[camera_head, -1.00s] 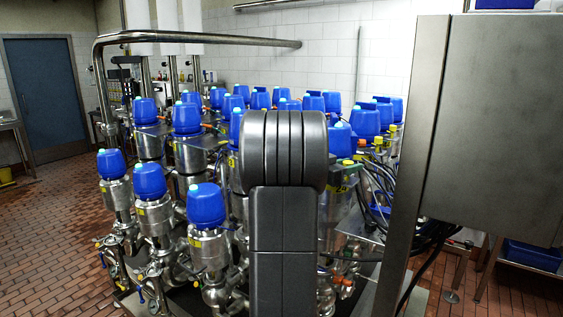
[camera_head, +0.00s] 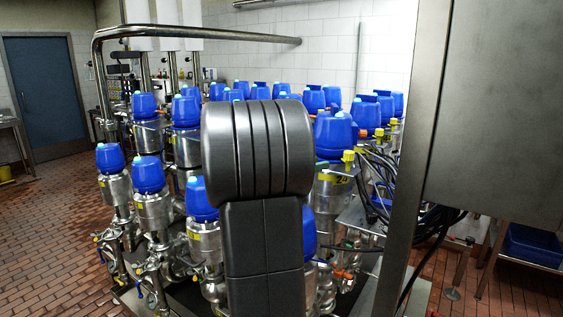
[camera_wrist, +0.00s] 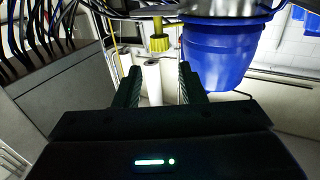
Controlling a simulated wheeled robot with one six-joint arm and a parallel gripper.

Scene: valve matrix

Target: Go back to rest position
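My gripper (camera_wrist: 158,88) shows in the wrist view with its two dark fingers apart. Nothing is clearly held between them. A pale cylinder (camera_wrist: 152,82) shows in the gap, apparently behind the fingers. A blue valve cap (camera_wrist: 222,52) is close at the upper right, and a yellow connector (camera_wrist: 159,42) is just beyond the fingertips. In the head view my dark grey arm stands in front of the valve matrix, and my gripper is hidden behind it.
Several steel valves with blue caps (camera_head: 148,175) fill the middle. A steel cabinet (camera_head: 500,110) and its post (camera_head: 415,150) stand close on the right. Dark cables (camera_wrist: 40,28) hang at the wrist view's upper left. The tiled floor (camera_head: 50,225) at left is clear.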

